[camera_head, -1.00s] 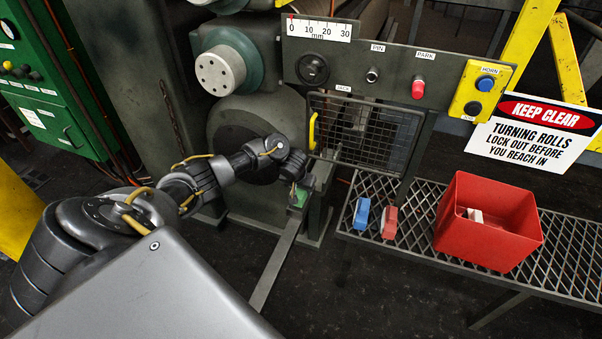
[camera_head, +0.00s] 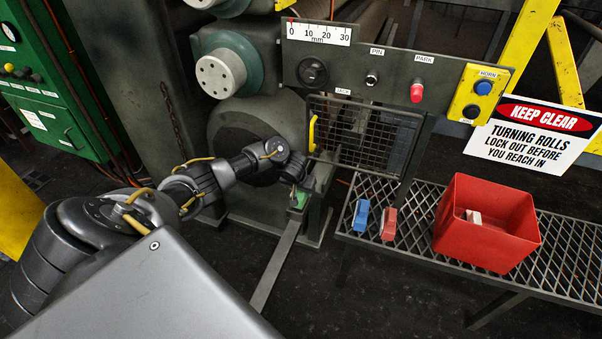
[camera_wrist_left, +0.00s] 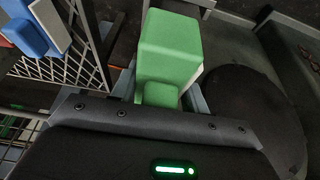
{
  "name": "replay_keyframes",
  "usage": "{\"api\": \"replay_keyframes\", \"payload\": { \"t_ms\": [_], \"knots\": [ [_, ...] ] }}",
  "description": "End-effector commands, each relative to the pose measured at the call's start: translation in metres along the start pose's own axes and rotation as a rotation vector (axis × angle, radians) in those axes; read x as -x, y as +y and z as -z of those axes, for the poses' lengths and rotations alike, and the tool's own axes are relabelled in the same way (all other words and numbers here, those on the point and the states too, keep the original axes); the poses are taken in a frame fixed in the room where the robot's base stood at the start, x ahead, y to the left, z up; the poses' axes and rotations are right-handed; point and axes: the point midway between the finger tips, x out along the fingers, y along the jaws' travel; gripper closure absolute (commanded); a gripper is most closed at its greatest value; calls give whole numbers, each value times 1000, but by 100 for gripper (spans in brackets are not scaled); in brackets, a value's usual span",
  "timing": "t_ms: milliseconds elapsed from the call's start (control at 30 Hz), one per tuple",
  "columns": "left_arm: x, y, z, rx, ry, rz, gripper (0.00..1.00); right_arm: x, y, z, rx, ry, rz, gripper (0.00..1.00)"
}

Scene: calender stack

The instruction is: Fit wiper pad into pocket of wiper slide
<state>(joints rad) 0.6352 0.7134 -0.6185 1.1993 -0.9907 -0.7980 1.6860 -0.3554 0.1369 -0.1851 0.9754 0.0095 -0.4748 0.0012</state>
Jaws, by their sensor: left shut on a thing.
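A green block, which looks like the wiper pad (camera_wrist_left: 168,50), is held at my left gripper (camera_head: 298,190). In the left wrist view it fills the middle, just beyond the dark gripper body, and the fingers themselves are mostly hidden. In the head view the green pad (camera_head: 299,201) shows small below the gripper, at the upper end of a long grey bar, likely the wiper slide (camera_head: 277,262). The pocket is hidden under the pad and gripper, so I cannot tell whether the pad sits inside it. My right gripper is not in view.
A blue block (camera_head: 361,215) and a red block (camera_head: 389,223) lie on a mesh shelf (camera_head: 415,205). A red bin (camera_head: 485,245) holds a pale piece (camera_head: 473,216). A wire guard (camera_head: 365,135) with a yellow handle (camera_head: 312,133) stands close behind the gripper.

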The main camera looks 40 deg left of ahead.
Motion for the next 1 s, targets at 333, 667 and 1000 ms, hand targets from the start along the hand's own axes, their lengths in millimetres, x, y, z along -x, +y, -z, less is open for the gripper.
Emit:
{"api": "replay_keyframes", "payload": {
  "t_ms": [333,667,1000],
  "knots": [
    [-1,0,0,0,1,0,88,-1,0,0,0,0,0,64],
    [-8,0,-3,1,0,0,88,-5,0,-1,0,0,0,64],
    [-16,0,-6,0,0,0,88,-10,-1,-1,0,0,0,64]
  ]
}}
